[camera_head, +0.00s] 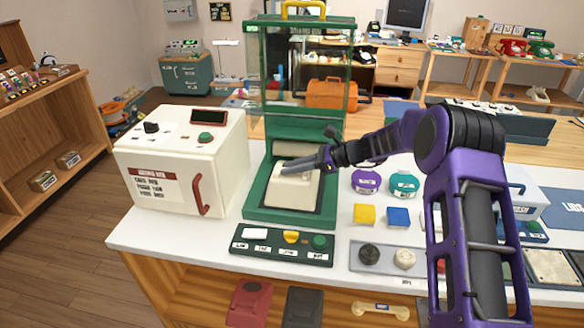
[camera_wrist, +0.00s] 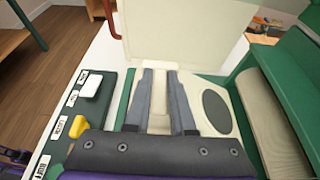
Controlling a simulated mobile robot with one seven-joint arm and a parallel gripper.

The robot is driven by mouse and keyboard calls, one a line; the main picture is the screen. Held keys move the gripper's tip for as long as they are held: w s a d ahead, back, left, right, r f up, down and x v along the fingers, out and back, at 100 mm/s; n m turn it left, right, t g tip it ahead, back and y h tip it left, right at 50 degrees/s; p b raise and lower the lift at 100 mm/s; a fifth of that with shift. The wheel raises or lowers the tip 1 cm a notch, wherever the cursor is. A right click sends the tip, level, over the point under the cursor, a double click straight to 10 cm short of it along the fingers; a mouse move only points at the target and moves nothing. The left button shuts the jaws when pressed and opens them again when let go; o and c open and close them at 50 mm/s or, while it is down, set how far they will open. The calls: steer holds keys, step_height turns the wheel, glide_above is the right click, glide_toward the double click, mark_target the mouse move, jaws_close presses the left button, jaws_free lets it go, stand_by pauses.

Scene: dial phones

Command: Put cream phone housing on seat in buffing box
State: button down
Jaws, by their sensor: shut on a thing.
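The cream phone housing (camera_head: 296,189) is in the green buffing box (camera_head: 249,199), over the dark pad on its floor. In the wrist view the housing (camera_wrist: 217,111) has a dark oval on its right side. My gripper (camera_head: 288,171) reaches in from the right and is shut on the housing; in the wrist view the fingers (camera_wrist: 160,78) lie along its upper part. The box's clear front panel (camera_head: 305,70) is raised. The seat is mostly hidden beneath the housing, and I cannot tell whether the housing touches it.
A white machine with a red handle (camera_head: 178,165) stands close to the left. A panel with white, yellow and green controls (camera_head: 283,246) lies in front. Purple (camera_head: 366,181) and teal tins, yellow and blue blocks stand right. A ribbed roller (camera_wrist: 268,115) sits at the box's rear.

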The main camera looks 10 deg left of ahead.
steer(key=c, duration=1.2)
jaws_free()
steer(key=shift+f, duration=0.15)
steer(key=o, duration=0.4)
steer(key=shift+o, duration=0.2)
steer(key=shift+r, duration=0.25)
steer(key=v, duration=1.2)
steer(key=shift+f, duration=0.15)
